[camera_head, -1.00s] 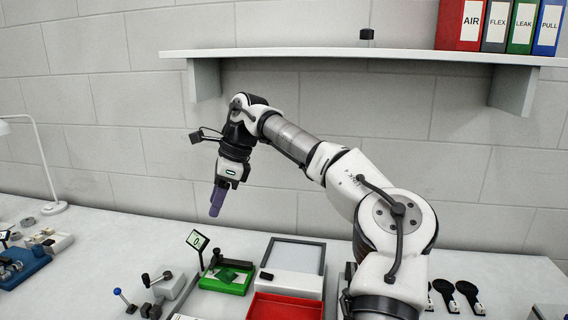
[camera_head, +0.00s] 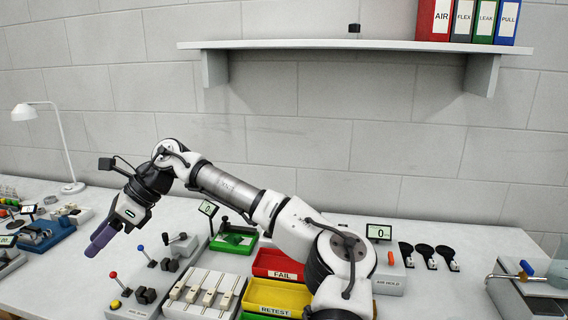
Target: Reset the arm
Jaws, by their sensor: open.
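My arm reaches up from the lower right and bends down at the wrist on the left. My gripper (camera_head: 101,234) hangs above the left part of the bench, with its purple fingers pointing down and left. The fingers overlap in this view, so the gap between them is hidden. I see nothing held in them. The gripper appears apart from the bench fixtures beneath it.
Below and right of the gripper stand lever fixtures (camera_head: 145,296), a rack of white pieces (camera_head: 203,291), a red FAIL bin (camera_head: 280,262) and a yellow RETEST bin (camera_head: 275,296). A lamp (camera_head: 62,150) stands far left. A shelf (camera_head: 350,45) with binders hangs above.

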